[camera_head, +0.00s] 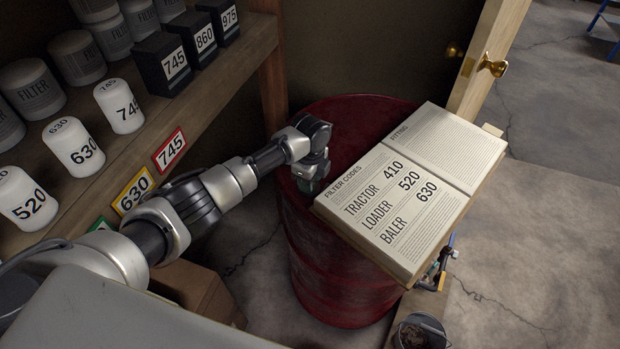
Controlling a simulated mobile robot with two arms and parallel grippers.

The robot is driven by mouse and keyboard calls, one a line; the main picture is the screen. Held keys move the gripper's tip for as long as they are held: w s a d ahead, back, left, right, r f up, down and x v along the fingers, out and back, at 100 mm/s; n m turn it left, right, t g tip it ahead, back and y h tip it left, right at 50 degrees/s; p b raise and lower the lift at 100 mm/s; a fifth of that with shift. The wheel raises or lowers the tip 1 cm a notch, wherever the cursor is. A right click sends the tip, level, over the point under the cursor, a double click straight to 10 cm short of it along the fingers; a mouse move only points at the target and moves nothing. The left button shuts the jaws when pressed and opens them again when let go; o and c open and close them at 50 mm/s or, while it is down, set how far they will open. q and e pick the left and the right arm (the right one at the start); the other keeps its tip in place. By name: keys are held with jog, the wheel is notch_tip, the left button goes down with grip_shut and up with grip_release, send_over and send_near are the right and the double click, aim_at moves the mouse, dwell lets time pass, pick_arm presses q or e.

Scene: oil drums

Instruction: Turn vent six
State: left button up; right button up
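No vent marked six shows in the head view. An open book (447,150) lies on a red oil drum (335,285) and juts past its right side. Its near page lists filter codes: tractor 410, loader 520, baler 630; the far page is headed "FITTING". My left gripper (312,184) points down at the book's left edge, over the drum top. Whether it touches the book, and whether its fingers are open or shut, I cannot tell. My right gripper is not in view.
A wooden shelf (215,85) at the left carries white filters (72,147) and black boxes (163,64), with coloured number tags on its edge. A door with a brass knob (493,65) stands behind. A bucket (422,332) is at the bottom. Concrete floor (560,190) is open at the right.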

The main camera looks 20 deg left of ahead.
pick_arm(q)
jog(key=shift+m, duration=1.2)
jog(key=shift+r, duration=0.1)
jog(key=o, duration=0.9)
jog(key=shift+o, duration=0.2)
notch_tip(320, 180, up, 11)
jog(key=b, duration=0.2)
jog(key=shift+f, duration=0.2)
